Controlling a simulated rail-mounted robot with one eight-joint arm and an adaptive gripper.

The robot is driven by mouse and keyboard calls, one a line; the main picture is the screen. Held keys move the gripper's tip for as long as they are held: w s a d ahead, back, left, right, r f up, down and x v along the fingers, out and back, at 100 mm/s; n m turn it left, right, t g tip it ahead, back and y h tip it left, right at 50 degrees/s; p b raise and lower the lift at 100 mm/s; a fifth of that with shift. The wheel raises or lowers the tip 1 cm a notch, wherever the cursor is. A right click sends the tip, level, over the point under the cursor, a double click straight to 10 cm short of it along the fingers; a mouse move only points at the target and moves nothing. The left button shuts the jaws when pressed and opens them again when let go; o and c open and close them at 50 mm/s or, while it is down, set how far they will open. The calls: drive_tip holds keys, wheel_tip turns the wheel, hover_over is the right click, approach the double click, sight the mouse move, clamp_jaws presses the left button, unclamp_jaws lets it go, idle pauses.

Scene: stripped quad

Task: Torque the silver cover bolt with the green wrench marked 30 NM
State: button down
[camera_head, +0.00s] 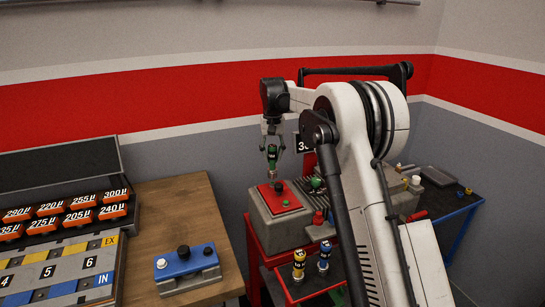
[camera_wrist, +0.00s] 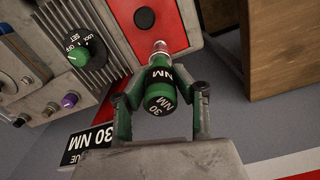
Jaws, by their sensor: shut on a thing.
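My gripper (camera_head: 272,147) is shut on the green wrench (camera_wrist: 160,92), whose black bands read 30 NM. In the head view the wrench (camera_head: 272,157) hangs upright from the fingers above the red cover plate (camera_head: 291,203) of a grey housing. The fingers also show on both sides of the wrench in the wrist view (camera_wrist: 160,110). A silver piece (camera_wrist: 160,46) shows at the wrench's far end, against the red plate. I cannot tell whether it is the cover bolt or the wrench's tip, or whether wrench and bolt touch.
A black knob (camera_head: 279,186) stands on the cover close to the wrench. A green selector dial (camera_wrist: 78,55) sits beside the plate. A yellow wrench (camera_head: 299,264) and a blue one (camera_head: 323,259) stand lower down. A wooden bench (camera_head: 180,205) with a blue-topped box (camera_head: 186,262) is left.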

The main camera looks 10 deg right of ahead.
sight(273, 146)
drive_tip(key=shift+r, duration=0.2)
drive_tip(key=shift+r+p, duration=1.05)
drive_tip(key=shift+r, duration=0.85)
